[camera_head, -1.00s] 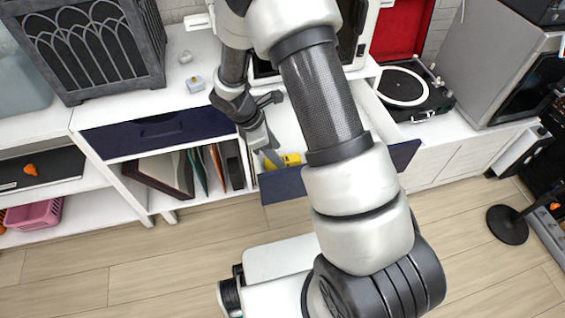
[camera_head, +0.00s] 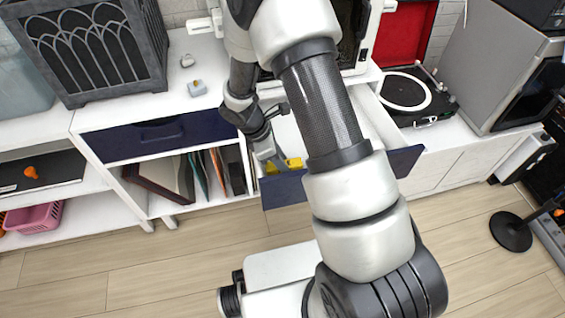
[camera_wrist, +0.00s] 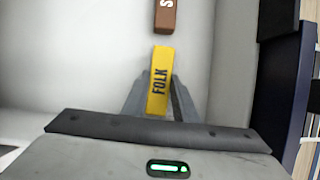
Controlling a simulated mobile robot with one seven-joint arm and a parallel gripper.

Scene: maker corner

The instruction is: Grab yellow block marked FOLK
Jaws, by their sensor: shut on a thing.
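The yellow block marked FOLK (camera_wrist: 160,82) stands between my gripper's two fingers (camera_wrist: 160,98) in the wrist view, its dark letters readable along the side. My gripper is shut on it. In the head view my gripper (camera_head: 272,160) reaches down into an open drawer, with the yellow block (camera_head: 293,163) showing beside the fingers. The drawer's dark blue front (camera_head: 287,190) also shows in the wrist view (camera_wrist: 276,75). My arm hides much of the drawer's inside.
A brown block with a white letter (camera_wrist: 165,15) lies just beyond the yellow one. Left of the open drawer is a closed dark blue drawer (camera_head: 150,138) above a shelf of folders (camera_head: 205,170). A record player (camera_head: 405,95) stands on the cabinet to the right.

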